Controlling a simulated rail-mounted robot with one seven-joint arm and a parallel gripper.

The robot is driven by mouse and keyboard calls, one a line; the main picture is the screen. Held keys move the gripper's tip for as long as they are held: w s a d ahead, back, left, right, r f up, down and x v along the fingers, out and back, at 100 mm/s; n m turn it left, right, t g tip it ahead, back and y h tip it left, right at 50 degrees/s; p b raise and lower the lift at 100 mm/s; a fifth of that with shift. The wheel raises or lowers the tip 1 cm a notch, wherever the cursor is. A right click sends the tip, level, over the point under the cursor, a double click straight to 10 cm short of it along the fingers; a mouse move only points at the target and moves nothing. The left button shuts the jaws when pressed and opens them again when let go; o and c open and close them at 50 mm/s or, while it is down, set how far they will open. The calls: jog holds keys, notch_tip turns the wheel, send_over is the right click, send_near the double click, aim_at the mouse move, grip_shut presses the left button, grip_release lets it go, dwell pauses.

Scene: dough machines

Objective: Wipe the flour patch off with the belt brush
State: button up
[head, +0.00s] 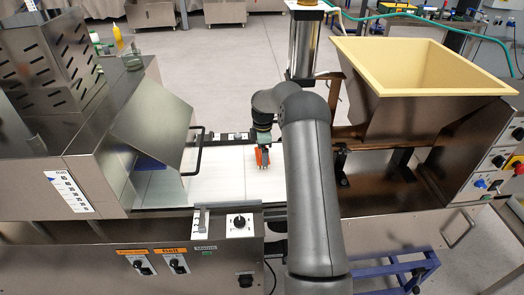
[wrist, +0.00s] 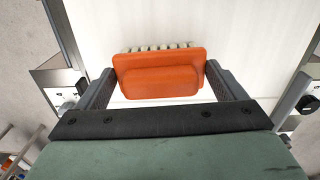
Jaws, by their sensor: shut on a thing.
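The belt brush (wrist: 160,74) has an orange body with pale bristles along its far edge in the wrist view. My gripper (wrist: 160,88) is shut on it, with one finger at each end of the orange body. In the head view the orange brush (head: 262,158) is in my gripper (head: 262,150), over the white belt (head: 222,178) near my arm. I cannot tell whether the bristles touch the belt. No flour patch can be made out on the pale belt; part of the belt is hidden by my arm and the tilted guard.
A tilted metal guard (head: 153,130) with a black handle stands over the belt's left part. A control box (head: 228,222) with a knob edges the near side. A cream hopper (head: 425,65) stands at the right. Side rails border the belt.

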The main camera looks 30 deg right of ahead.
jog(key=shift+w+d+r+p, duration=0.1)
jog(key=shift+r+p, duration=1.6)
jog(key=shift+r, duration=1.4)
jog(key=shift+d+r+p, duration=0.15)
jog(key=shift+r+p, duration=0.75)
jog(key=shift+r, duration=0.6)
jog(key=shift+f, duration=0.1)
jog(key=shift+a, duration=0.25)
